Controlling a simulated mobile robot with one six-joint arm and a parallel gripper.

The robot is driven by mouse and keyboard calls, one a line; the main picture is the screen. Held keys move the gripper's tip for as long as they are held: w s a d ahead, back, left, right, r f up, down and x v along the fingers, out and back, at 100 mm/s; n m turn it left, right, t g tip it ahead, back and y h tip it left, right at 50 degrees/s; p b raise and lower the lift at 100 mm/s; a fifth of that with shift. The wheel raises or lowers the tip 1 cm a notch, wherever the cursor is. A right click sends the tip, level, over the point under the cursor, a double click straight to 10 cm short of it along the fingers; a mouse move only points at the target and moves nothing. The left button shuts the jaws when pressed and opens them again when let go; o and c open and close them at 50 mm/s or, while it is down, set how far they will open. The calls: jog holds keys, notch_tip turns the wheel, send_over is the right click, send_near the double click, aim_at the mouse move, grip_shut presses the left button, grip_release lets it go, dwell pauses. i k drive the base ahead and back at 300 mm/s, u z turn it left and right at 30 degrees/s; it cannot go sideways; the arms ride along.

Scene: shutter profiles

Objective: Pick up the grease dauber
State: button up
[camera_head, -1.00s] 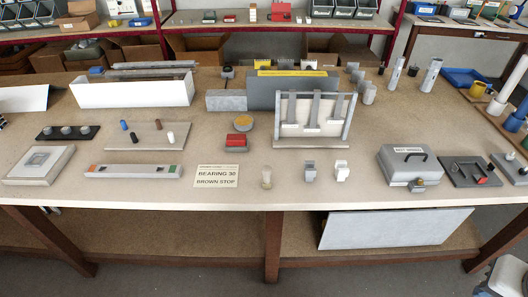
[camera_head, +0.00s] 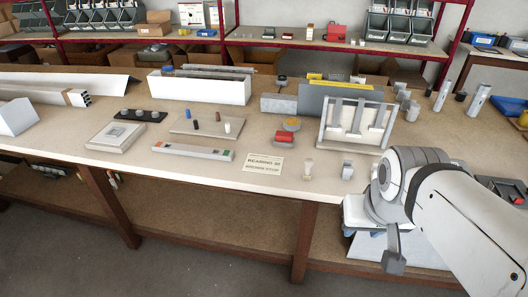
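A small upright pale-tan piece (camera_head: 308,168) stands near the table's front edge, right of the sign card. It may be the grease dauber, but it is too small to be sure. A grey-and-white block-like piece (camera_head: 347,171) stands to its right. My gripper (camera_head: 393,262) hangs at the lower right, in front of the table edge and below the tabletop in the picture, apart from these pieces. Only one grey finger-like part shows clearly, so its opening cannot be told. My arm hides the table's right front part.
A sign card (camera_head: 264,163) lies at the front edge. A grey rack (camera_head: 352,126) stands behind the small pieces. A red block (camera_head: 284,136), a long strip (camera_head: 192,152) and a board with small pegs (camera_head: 207,124) lie further left. Bare tabletop (camera_head: 325,158) lies between.

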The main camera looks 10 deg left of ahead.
aim_at(309, 163)
jog(key=u, duration=0.8)
jog(key=i, duration=0.95)
jog(key=u, duration=0.05)
